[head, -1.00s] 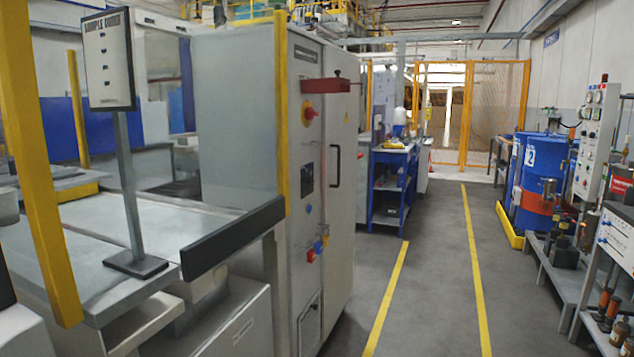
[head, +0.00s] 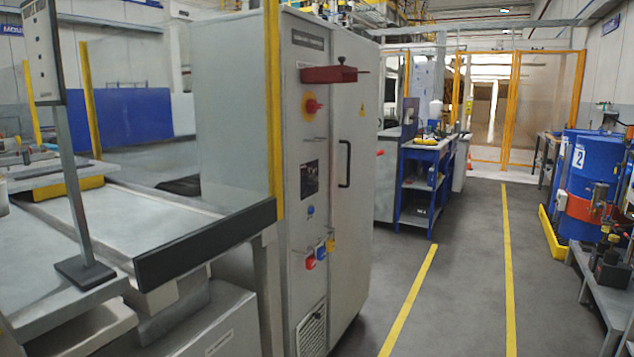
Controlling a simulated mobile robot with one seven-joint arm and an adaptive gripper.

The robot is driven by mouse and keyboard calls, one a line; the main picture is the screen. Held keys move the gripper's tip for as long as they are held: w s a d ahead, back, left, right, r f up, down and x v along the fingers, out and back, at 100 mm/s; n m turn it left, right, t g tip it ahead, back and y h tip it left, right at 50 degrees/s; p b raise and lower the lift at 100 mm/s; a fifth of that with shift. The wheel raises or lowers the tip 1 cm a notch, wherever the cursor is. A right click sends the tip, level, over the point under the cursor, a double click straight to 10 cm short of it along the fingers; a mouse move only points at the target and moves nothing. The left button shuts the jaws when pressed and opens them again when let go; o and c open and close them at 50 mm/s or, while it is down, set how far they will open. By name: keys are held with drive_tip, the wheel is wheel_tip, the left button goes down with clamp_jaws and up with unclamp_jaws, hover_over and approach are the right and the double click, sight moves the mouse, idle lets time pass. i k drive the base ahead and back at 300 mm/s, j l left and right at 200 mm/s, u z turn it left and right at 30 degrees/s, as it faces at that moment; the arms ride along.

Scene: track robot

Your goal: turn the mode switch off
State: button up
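A tall grey control cabinet (head: 335,230) stands in the middle of the head view. On its narrow front panel is a red rotary switch on a yellow plate (head: 313,105). Lower down are a small blue button (head: 310,211), a dark display panel (head: 309,179), and a cluster with a red part (head: 310,262), a blue part (head: 321,253) and a yellow part (head: 330,245). I cannot tell which of these is the mode switch, nor read any switch position. My gripper is not in view.
A red bracket (head: 328,75) juts out from the cabinet's upper front. A yellow post (head: 275,110) and a dark rail (head: 205,245) border the bench on the left. The grey aisle floor (head: 460,290) is clear. A blue drum (head: 590,175) stands at right.

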sight(312, 180)
drive_tip(key=i+l+u, duration=0.1)
drive_tip(key=i+l, duration=0.5)
drive_tip(key=i+l+u, duration=0.1)
drive_tip(key=i+l, duration=1)
drive_tip(key=l, duration=0.25)
drive_tip(key=u, duration=0.05)
